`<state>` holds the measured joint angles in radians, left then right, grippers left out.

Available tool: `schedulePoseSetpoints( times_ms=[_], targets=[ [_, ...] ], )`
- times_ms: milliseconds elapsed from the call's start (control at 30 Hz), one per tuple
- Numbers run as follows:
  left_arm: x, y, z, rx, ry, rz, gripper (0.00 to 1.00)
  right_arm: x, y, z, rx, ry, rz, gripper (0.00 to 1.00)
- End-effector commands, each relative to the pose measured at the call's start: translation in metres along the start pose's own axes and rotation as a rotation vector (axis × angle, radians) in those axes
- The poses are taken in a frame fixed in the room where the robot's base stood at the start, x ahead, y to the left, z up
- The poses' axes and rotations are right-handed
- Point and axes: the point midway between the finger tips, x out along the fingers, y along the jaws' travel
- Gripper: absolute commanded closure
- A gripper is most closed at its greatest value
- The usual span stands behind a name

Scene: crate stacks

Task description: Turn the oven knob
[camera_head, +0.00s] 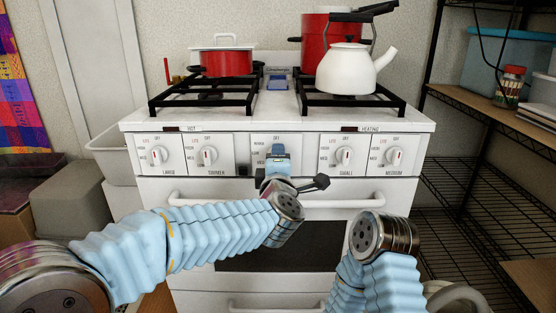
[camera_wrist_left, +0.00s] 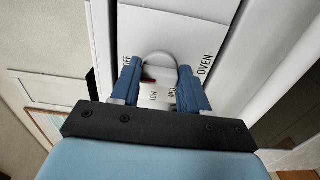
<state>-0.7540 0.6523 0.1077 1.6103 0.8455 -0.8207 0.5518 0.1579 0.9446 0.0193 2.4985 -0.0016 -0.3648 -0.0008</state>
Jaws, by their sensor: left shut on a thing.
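The oven knob (camera_wrist_left: 160,64) is white and round with a dark red mark, and sits on a white panel with OVEN, LOW and MED lettering in the left wrist view. My left gripper (camera_wrist_left: 160,80) has one blue finger on each side of the knob and is shut on it. In the head view, my left gripper (camera_head: 278,152) is at the middle control panel (camera_head: 261,143) of the white stove (camera_head: 270,112) and hides the oven knob.
Other knobs sit left (camera_head: 208,156) and right (camera_head: 344,155) of the middle panel. The oven door handle (camera_head: 210,198) runs below. A red pot (camera_head: 226,63) and a white kettle (camera_head: 347,72) stand on the burners. A wire shelf (camera_head: 470,200) is at right.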

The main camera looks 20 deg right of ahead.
Motion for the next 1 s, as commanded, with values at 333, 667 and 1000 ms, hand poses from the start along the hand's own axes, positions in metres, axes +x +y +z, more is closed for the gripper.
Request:
schedulePoseSetpoints(
  times_ms=[333,667,1000],
  targets=[
    [0.000,-0.001,0.000,0.009,-0.001,-0.001,0.86,0.000,0.000,0.000,0.000,0.000,0.000,0.57],
    [0.000,-0.001,0.000,0.007,-0.001,-0.001,0.30,0.000,0.000,0.000,0.000,0.000,0.000,0.57],
    [-0.019,-0.001,0.001,0.006,-0.003,0.000,0.30,0.004,0.003,-0.001,0.002,0.002,0.002,0.57]
  ],
)
